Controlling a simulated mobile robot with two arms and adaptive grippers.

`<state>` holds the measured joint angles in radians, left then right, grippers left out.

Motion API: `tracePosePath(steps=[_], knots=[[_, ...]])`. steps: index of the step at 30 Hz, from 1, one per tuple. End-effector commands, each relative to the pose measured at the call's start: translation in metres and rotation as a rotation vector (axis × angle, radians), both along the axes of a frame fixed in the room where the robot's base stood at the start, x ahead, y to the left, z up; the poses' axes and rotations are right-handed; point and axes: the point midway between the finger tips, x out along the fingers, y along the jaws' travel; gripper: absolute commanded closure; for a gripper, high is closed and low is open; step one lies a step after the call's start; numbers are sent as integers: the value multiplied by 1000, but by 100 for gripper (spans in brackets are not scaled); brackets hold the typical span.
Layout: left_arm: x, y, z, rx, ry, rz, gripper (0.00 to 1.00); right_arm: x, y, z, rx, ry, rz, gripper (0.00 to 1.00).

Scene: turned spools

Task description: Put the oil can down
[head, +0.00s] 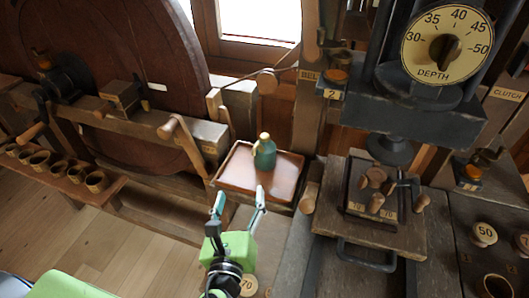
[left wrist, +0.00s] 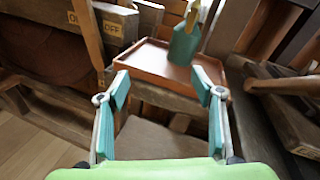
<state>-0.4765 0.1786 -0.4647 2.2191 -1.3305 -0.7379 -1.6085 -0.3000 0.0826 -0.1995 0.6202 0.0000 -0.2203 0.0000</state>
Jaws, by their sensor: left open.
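The oil can (head: 264,152) is green with a yellowish top. It stands upright on a reddish-brown tray (head: 236,180) in the head view. In the left wrist view the can (left wrist: 184,46) shows at the top, beyond the fingertips, on the tray (left wrist: 140,66). My left gripper (head: 238,201) is open and empty, in front of the tray's near edge and apart from the can. Its spread fingers (left wrist: 164,88) also show in the left wrist view, with nothing between them. My right gripper is not in view.
A machine with a depth dial (head: 447,42) stands to the right, above a wooden block with knobs (head: 372,205). A large wooden wheel (head: 110,60) is behind on the left. Small wooden cups (head: 40,160) line a shelf at left. The tray's front part is clear.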

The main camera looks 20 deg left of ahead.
Motion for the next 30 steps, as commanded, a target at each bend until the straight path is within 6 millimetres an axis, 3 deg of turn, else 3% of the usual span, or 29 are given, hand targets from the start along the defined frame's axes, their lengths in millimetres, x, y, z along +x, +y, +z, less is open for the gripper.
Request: tracePosePath(steps=[3, 7, 18, 26, 30], knots=[[3, -23, 12, 211, -30, -81, 40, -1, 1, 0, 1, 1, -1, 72], [9, -32, 18, 304, -45, -112, 40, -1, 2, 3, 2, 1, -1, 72], [75, -24, 19, 307, -44, -109, 40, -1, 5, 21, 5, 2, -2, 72], [95, -21, 19, 304, -43, -110, 40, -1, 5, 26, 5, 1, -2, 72], [116, -20, 22, 304, -43, -107, 40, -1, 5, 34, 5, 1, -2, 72]])
